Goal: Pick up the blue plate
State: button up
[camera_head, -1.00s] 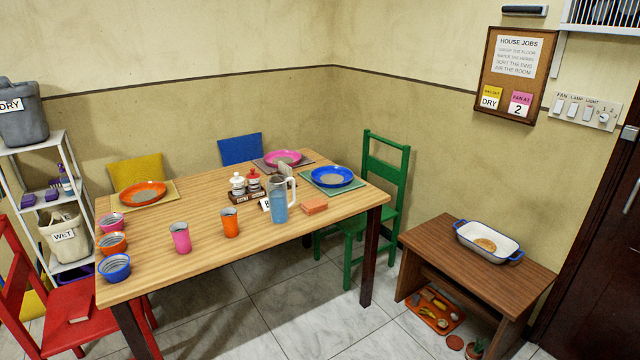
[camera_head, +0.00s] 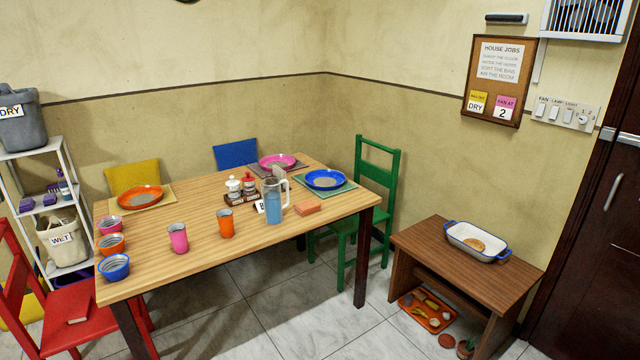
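The blue plate (camera_head: 326,179) lies on a green placemat (camera_head: 345,187) at the right end of the wooden dining table (camera_head: 190,261). It has a blue rim and a greyish centre, and nothing stands on it. The green chair (camera_head: 377,190) is just to its right, behind the table edge. My gripper is not in view.
A pink plate (camera_head: 277,161), condiment pots (camera_head: 233,187) and an orange sponge-like block (camera_head: 307,208) are near the blue plate. A low brown bench (camera_head: 424,244) with a white dish (camera_head: 478,242) stands right of the table. Tiled floor (camera_head: 300,320) in front of the table is clear.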

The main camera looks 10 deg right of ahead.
aim_at(320, 179)
jog(key=u, duration=0.1)
jog(key=i, duration=1.05)
jog(key=u, duration=0.45)
jog(key=i, duration=0.5)
jog(key=u, duration=0.2)
